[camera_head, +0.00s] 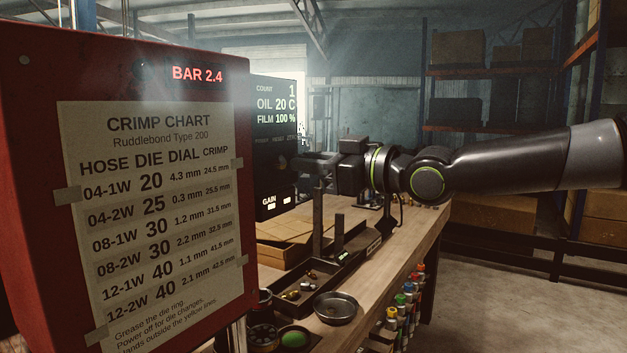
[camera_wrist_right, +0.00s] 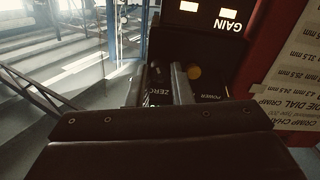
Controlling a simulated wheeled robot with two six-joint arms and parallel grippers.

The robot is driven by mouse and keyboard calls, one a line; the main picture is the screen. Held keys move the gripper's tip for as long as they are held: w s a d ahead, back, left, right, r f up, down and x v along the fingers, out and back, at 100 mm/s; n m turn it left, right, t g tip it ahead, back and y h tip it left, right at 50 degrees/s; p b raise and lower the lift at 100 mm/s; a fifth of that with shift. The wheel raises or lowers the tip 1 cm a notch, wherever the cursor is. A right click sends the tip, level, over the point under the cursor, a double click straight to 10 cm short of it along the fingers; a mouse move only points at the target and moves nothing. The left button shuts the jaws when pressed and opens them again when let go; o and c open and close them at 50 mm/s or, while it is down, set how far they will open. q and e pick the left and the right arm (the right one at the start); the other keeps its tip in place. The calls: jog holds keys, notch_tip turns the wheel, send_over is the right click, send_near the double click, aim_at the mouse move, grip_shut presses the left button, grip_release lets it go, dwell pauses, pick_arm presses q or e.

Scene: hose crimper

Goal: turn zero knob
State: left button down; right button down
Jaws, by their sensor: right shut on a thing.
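The dark control box shows in the head view with its lit display (camera_head: 275,105) and the GAIN lights below. My right gripper (camera_head: 308,160) reaches in from the right and its fingers are at the box's side, below the display. In the right wrist view the fingers (camera_wrist_right: 158,78) stand on either side of the ZERO label (camera_wrist_right: 158,91), shut on the zero knob there. The knob itself is dark and mostly hidden. A yellow round part (camera_wrist_right: 194,72) sits beside the fingers, near the POWER label (camera_wrist_right: 212,97). My left gripper is out of view.
A red machine housing with a crimp chart (camera_head: 160,200) fills the left of the head view. The wooden bench (camera_head: 400,240) holds a dark tray (camera_head: 325,280), a round metal dish (camera_head: 335,308) and a cardboard box (camera_head: 283,228).

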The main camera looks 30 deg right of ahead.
jog(key=shift+f+n+b, duration=0.1)
jog(key=shift+n+b, duration=0.45)
jog(key=shift+n, duration=0.05)
jog(key=c, duration=1.6)
grip_release()
jog(key=shift+o, duration=0.2)
jog(key=shift+w+a, duration=0.1)
jog(key=shift+w, duration=0.15)
jog(key=shift+s, duration=0.1)
